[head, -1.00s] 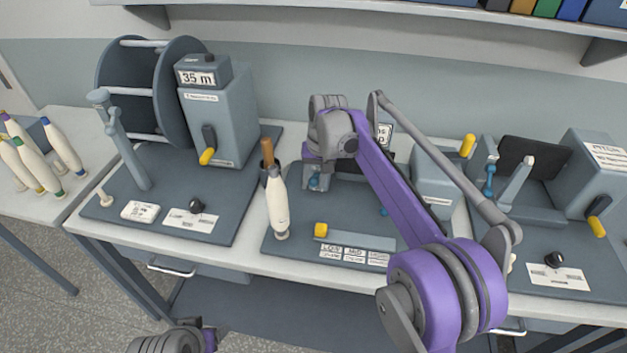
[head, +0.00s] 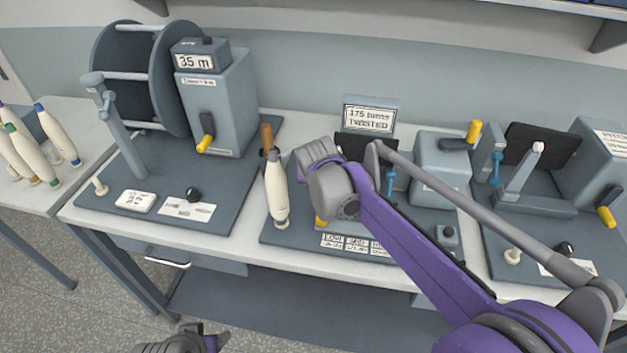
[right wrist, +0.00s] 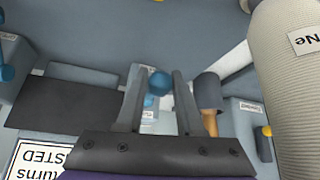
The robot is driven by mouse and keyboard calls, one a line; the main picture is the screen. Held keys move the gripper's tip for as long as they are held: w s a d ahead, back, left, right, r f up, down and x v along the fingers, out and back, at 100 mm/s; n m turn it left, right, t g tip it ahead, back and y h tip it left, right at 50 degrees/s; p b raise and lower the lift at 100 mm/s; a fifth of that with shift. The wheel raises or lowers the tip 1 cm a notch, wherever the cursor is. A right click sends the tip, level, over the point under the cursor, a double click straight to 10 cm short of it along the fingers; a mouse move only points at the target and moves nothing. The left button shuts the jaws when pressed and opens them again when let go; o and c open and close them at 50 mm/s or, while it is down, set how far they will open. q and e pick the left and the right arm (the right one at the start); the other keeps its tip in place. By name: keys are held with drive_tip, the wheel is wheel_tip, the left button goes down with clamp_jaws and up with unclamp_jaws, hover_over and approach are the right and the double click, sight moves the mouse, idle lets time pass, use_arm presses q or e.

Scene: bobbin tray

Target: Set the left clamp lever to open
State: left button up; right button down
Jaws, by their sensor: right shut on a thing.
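The left clamp lever has a blue ball knob (right wrist: 159,82), which sits between the two fingertips of my right gripper (right wrist: 158,92) in the right wrist view. The gripper is shut on the lever. In the head view my right wrist hides this lever and the fingertips. The right clamp lever (head: 390,180), also blue, stands farther right on the tester. A display (head: 369,118) behind reads "175 turns TWISTED". My left gripper (head: 212,343) is at the bottom edge of the head view, away from the bench, and its fingers are too unclear to read.
A white bobbin (head: 277,190) stands close left of my right wrist, and it looms at the right of the wrist view (right wrist: 290,90). A reel machine (head: 220,100) stands at left. A grey block with a yellow-handled crank (head: 474,130) stands right.

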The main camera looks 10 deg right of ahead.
idle(0.3)
drive_tip(key=c, duration=0.5)
unclamp_jaws()
drive_tip(key=shift+c, duration=0.2)
drive_tip(key=v, duration=1)
drive_tip(key=shift+s+r, duration=0.25)
drive_tip(key=shift+r, duration=0.05)
drive_tip(key=s+d+f, duration=0.3)
drive_tip(key=s+f, duration=0.2)
drive_tip(key=s, duration=0.3)
drive_tip(key=s+d+f+g, duration=0.1)
drive_tip(key=s+d+f, duration=0.3)
drive_tip(key=s, duration=0.5)
drive_tip(key=s+d+f+p, duration=0.1)
drive_tip(key=s+d+f, duration=0.2)
drive_tip(key=s+f, duration=0.3)
drive_tip(key=s, duration=0.3)
drive_tip(key=shift+s+d+f, duration=0.25)
drive_tip(key=shift+d+f, duration=0.05)
drive_tip(key=shift+d, duration=0.05)
